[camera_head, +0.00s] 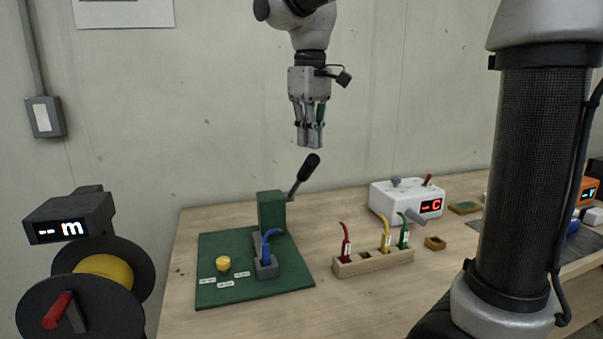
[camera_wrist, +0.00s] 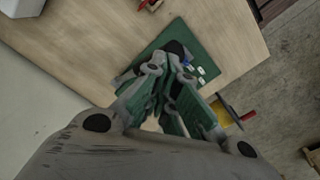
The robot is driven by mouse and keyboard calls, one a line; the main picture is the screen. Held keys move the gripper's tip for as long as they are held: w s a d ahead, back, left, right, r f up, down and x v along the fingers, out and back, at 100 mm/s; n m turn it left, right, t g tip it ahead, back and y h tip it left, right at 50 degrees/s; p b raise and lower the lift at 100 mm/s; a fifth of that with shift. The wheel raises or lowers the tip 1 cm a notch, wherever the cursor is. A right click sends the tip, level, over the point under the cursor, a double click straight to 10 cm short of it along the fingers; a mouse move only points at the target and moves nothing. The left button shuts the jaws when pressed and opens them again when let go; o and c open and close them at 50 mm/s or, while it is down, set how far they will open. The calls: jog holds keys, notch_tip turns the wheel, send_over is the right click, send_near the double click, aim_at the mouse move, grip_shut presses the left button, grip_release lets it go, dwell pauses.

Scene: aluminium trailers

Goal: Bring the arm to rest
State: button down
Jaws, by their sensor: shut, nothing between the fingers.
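My gripper (camera_head: 309,140) hangs in the air in front of the wall, above the wooden table, fingers pointing down. Its fingers are together with nothing between them. In the wrist view my gripper fingers (camera_wrist: 158,118) cover part of the green board. My arm comes down from the top of the head view, and a thick dark link of it stands at the right.
The green board (camera_head: 215,290) holds a blue plug (camera_head: 266,246) and a yellow knob (camera_head: 223,263). A wooden rack (camera_head: 375,264) holds red, yellow and green plugs. A white box (camera_head: 385,203) with a red display stands behind. A cable reel (camera_head: 140,265) is at the left.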

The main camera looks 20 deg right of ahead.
dwell(0.3)
jog(key=s+d+f+m+t, duration=0.2)
jog(key=s+d+f+m, duration=0.1)
jog(key=s+d+f, duration=0.2)
jog(key=s+d+f+m+t, duration=0.2)
jog(key=s+d+f, duration=0.4)
jog(key=s+d, duration=0.4)
jog(key=s+m, duration=0.1)
jog(key=s, duration=0.3)
jog(key=shift+f, duration=0.2)
